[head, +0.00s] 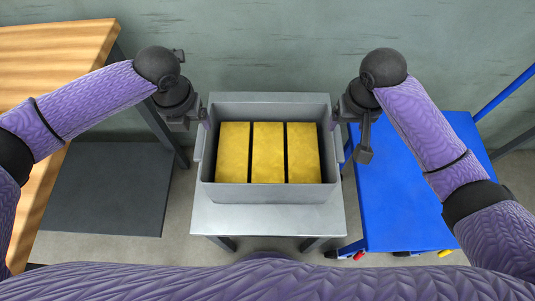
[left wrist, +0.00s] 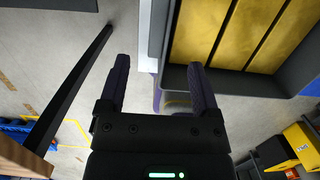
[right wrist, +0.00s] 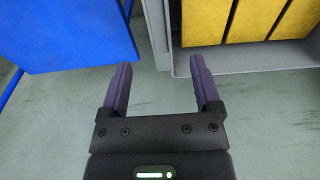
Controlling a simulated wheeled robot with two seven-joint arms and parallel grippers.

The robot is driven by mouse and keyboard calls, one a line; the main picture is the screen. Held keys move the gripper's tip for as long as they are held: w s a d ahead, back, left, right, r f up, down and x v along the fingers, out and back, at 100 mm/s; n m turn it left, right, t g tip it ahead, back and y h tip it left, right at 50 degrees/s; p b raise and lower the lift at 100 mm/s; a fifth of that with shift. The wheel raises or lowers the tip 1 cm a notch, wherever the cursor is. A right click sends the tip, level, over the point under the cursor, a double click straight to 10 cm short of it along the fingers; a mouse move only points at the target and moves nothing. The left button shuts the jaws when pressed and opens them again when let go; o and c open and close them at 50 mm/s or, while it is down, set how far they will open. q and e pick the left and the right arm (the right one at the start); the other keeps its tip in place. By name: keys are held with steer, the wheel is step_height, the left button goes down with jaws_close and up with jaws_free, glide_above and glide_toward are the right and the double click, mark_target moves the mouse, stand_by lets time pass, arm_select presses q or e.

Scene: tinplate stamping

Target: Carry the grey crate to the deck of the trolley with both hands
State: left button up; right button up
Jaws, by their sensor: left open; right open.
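The grey crate (head: 270,193) stands level on a small metal stand and holds three yellow blocks (head: 268,152). My left gripper (head: 204,119) is open at the crate's left side, near its upper edge. My right gripper (head: 336,119) is open at the right side, at about the same height. In the left wrist view the open fingers (left wrist: 160,73) are beside the crate wall (left wrist: 240,82). In the right wrist view the open fingers (right wrist: 161,68) are also beside the crate (right wrist: 250,60). I cannot tell whether either touches it. The trolley's blue deck (head: 405,210) is to the right, empty where visible.
The metal stand (head: 265,218) has bare top in front of the crate. A wooden table (head: 50,50) is at the left, with a dark grey panel (head: 105,195) low beside it. The trolley's blue handle (head: 505,92) rises at the right. A green-grey wall is behind.

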mark_target(201, 140)
arm_select(q)
steer(key=f, duration=0.6)
steer(key=w+f, duration=0.1)
steer(key=f, duration=0.2)
steer(key=shift+f, duration=0.1)
arm_select(e)
steer(key=f, duration=0.6)
steer(key=w+f, duration=0.1)
steer(key=f, duration=0.2)
steer(key=shift+f, duration=0.1)
arm_select(q)
steer(key=shift+w, duration=0.1)
jaws_close()
arm_select(e)
jaws_close()
steer(key=shift+w, duration=0.1)
